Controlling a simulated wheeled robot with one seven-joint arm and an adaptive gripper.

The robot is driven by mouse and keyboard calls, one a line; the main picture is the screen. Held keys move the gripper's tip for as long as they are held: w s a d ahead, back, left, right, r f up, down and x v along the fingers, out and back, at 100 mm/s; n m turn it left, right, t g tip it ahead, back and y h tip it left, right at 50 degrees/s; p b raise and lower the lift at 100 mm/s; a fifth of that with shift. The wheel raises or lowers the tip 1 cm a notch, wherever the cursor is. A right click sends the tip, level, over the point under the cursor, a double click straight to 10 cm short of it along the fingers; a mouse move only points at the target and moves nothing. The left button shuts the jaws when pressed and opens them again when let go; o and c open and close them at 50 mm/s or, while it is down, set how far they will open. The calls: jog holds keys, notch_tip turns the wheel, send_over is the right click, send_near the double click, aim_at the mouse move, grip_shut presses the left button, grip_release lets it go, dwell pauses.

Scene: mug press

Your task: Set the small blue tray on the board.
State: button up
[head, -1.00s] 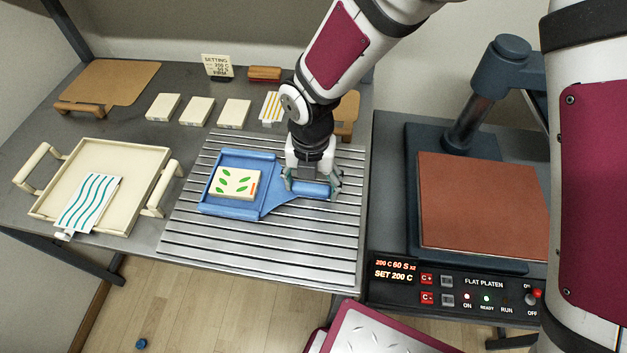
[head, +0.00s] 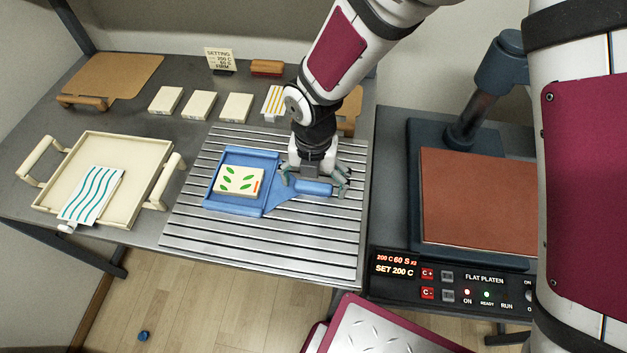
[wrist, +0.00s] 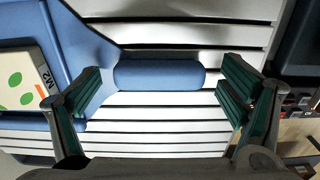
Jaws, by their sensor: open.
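The small blue tray (head: 212,192) lies flat on the silver slatted board (head: 200,240), its pan to the left and its handle (head: 316,188) to the right. It holds a cream block with green leaf marks (head: 240,181). My gripper (head: 315,181) is open at the handle, with a finger beyond each end. In the wrist view the blue handle (wrist: 160,75) shows between the spread fingers, with clear gaps on both sides, and neither finger touches it.
A cream tray (head: 98,147) with a wavy-striped sheet stands to the left. Several cream blocks (head: 201,105) line the back, near a brown board (head: 115,78). A press with a reddish-brown plate (head: 475,200) and control panel (head: 440,285) is at the right.

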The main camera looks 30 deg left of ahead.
notch_tip(320, 180, up, 12)
dwell(0.4)
jog(key=w+d+r+m+t, duration=0.1)
jog(key=w+d+r+m, duration=0.1)
jog(key=d+r+m, duration=0.65)
jog(key=w+d+r+m+t, duration=0.1)
jog(key=d+r+m, duration=0.4)
jog(key=d+m, duration=0.6)
jog(key=s+d+r+m+t, duration=0.1)
jog(key=s+d+r+m, duration=0.1)
jog(key=s+d+m, duration=0.4)
jog(key=s+d+r+m+t, duration=0.1)
jog(key=s+d+r+m, duration=0.1)
jog(key=s+d+m, duration=0.4)
jog(key=d+m, duration=0.5)
jog(key=m, duration=0.3)
jog(key=shift+d, duration=0.35)
